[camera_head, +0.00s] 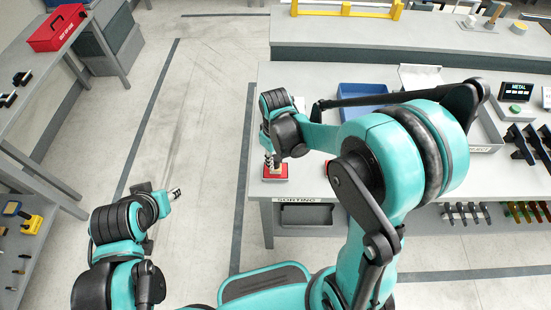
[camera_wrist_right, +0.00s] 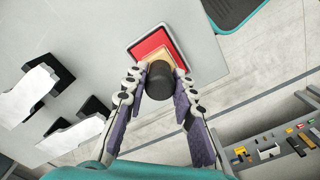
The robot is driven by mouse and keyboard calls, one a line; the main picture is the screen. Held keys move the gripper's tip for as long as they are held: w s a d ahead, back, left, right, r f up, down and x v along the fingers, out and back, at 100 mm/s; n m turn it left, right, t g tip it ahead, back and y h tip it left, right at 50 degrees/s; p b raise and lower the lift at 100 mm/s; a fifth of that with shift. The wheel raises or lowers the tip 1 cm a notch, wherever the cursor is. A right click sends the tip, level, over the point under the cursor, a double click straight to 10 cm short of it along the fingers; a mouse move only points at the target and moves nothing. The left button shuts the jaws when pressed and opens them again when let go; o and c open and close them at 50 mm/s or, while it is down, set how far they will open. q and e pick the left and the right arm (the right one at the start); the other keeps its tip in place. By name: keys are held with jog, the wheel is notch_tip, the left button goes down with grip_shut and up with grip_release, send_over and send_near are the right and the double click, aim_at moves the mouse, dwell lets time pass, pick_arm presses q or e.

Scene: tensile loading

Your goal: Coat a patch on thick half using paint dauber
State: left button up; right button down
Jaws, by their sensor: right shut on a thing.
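My right gripper (camera_head: 270,160) points down at the left edge of the grey workbench. In the right wrist view, my right gripper (camera_wrist_right: 158,92) is shut on a dark round-topped piece, which looks like the paint dauber (camera_wrist_right: 159,78). I cannot tell which part is the thick half. My left gripper (camera_head: 175,193) hangs over open floor at lower left, too small to read its fingers.
A blue tray (camera_head: 362,100) stands farther back on the workbench (camera_head: 285,78), partly behind my right arm. A sign reading SORTING (camera_head: 300,200) is on its front edge. A red toolbox (camera_head: 58,28) sits on the left table. The floor between is clear.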

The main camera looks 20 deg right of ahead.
dwell(0.4)
notch_tip(320, 180, up, 7)
jog(key=p, duration=0.5)
jog(key=shift+f, duration=0.1)
dwell(0.8)
